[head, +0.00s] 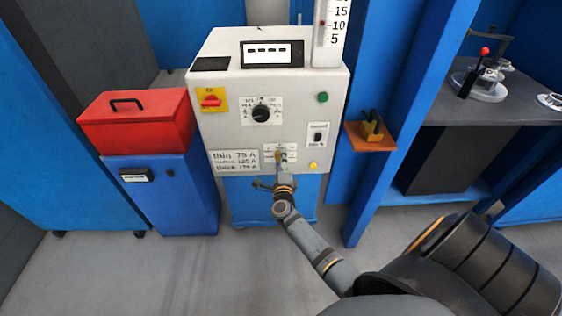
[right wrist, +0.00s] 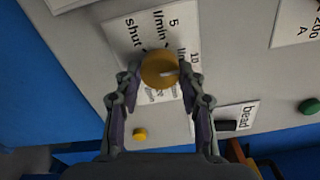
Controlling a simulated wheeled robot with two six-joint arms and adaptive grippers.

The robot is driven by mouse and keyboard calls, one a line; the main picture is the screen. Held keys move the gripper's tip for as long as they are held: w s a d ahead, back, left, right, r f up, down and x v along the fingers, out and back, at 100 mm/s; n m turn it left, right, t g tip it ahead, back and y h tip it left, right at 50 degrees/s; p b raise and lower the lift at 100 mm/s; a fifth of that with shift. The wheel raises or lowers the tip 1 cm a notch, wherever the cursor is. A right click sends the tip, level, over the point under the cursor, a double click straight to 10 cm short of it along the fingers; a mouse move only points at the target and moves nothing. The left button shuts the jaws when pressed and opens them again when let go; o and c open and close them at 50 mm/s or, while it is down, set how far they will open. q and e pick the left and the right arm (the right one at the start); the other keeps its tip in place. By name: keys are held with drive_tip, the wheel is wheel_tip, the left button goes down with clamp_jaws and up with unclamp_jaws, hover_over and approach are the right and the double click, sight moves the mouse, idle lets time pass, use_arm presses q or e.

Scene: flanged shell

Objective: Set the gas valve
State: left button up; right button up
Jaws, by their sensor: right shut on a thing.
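The gas valve is a round yellow knob (right wrist: 158,67) on a white label plate (right wrist: 165,22) on the front of a grey machine (head: 218,128). The plate reads "shut", "5 l/min" and a partly covered "10". A pale mark on the knob points to the right in the right wrist view. My right gripper (right wrist: 157,80) has its two fingers closed on the knob, one on each side. In the head view my right gripper (head: 282,168) reaches the lower right panel and covers part of that plate. My left gripper is not in view.
The machine carries a dark dial (head: 261,114), a red switch (head: 211,101), a green button (head: 323,97) and a yellow button (head: 313,165). A white scale (head: 330,35) stands on top. A red toolbox (head: 137,122) sits left, and a small wooden shelf (head: 371,143) right.

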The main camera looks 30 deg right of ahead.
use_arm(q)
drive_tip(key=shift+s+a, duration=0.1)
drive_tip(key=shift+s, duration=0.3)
use_arm(e)
drive_tip(key=o, duration=1.2)
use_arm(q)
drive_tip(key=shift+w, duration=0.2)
use_arm(e)
drive_tip(key=v, duration=1.2)
drive_tip(key=shift+s+d, duration=0.1)
